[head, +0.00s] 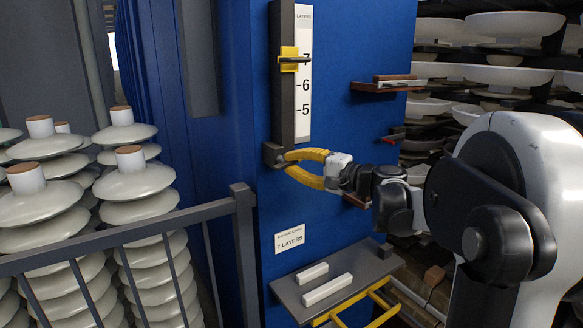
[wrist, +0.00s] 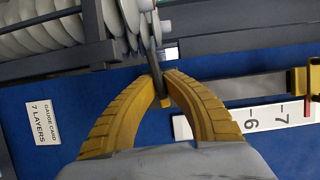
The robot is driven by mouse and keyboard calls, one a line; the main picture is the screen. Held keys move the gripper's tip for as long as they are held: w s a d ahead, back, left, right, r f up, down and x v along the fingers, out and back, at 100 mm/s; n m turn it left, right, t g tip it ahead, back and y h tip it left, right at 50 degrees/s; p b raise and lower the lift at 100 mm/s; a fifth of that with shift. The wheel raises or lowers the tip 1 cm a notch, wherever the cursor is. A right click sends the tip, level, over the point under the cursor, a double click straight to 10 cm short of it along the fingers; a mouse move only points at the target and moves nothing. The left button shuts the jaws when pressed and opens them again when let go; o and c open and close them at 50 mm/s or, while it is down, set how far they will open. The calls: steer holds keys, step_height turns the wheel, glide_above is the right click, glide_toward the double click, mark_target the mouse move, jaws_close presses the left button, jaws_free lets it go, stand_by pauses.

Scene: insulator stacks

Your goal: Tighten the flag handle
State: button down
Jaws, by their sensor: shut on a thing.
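My gripper (head: 282,159) has its yellow fingers closed at the lower end of the layer gauge on the blue cabinet. The dark flag handle (head: 271,153) is there, partly hidden by the fingertips. In the wrist view my gripper (wrist: 163,88) is shut on the narrow dark handle (wrist: 155,62), with the tips on either side of it. The gauge rail (head: 281,80) stands upright beside a white scale (head: 303,85) marked 7, 6 and 5. A yellow slider (head: 289,59) sits at the 7 mark. How tight the handle is cannot be seen.
A card reading "7 LAYERS" (head: 289,238) is below the gauge. A grey shelf (head: 365,272) with two white bars juts out beneath my arm. A dark railing (head: 120,235) and white insulator stacks (head: 134,192) are at left. Small ledges (head: 388,84) stick out at right.

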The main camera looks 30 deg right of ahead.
steer(key=shift+m, duration=0.3)
stand_by(0.5)
steer(key=c, duration=1.5)
jaws_free()
steer(key=shift+w, duration=0.1)
steer(key=v, duration=1.2)
steer(key=shift+f, duration=0.25)
